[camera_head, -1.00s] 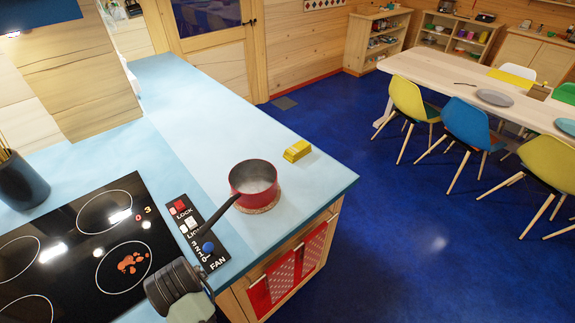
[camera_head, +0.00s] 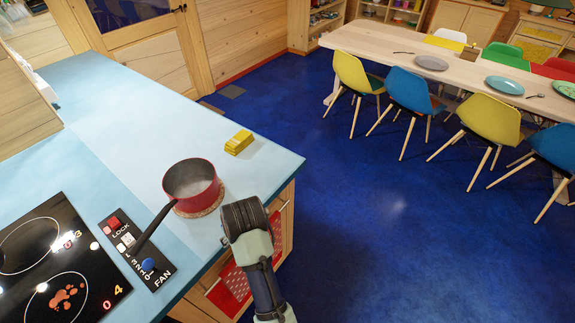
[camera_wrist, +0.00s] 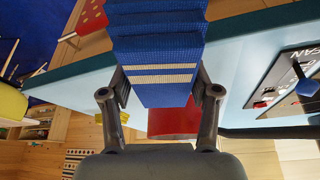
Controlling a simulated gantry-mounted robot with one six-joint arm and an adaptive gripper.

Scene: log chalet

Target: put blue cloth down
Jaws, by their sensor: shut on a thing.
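The blue cloth (camera_wrist: 157,50), folded and ribbed with two pale stripes, shows in the wrist view between the fingers of my gripper (camera_wrist: 160,100). My gripper is shut on it. In the head view my arm's end (camera_head: 246,222) is at the counter's front right edge, right of the red pot; the cloth is hidden there. The blue counter (camera_head: 120,115) lies behind and to the left of my gripper.
A red pot (camera_head: 190,180) with steam-like white contents stands on a round mat, its dark handle over the control panel (camera_head: 137,252). A yellow block (camera_head: 239,142) lies near the counter's right edge. The black hob (camera_head: 55,275) is at left. The far counter is clear. A dining table (camera_head: 400,52) stands beyond.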

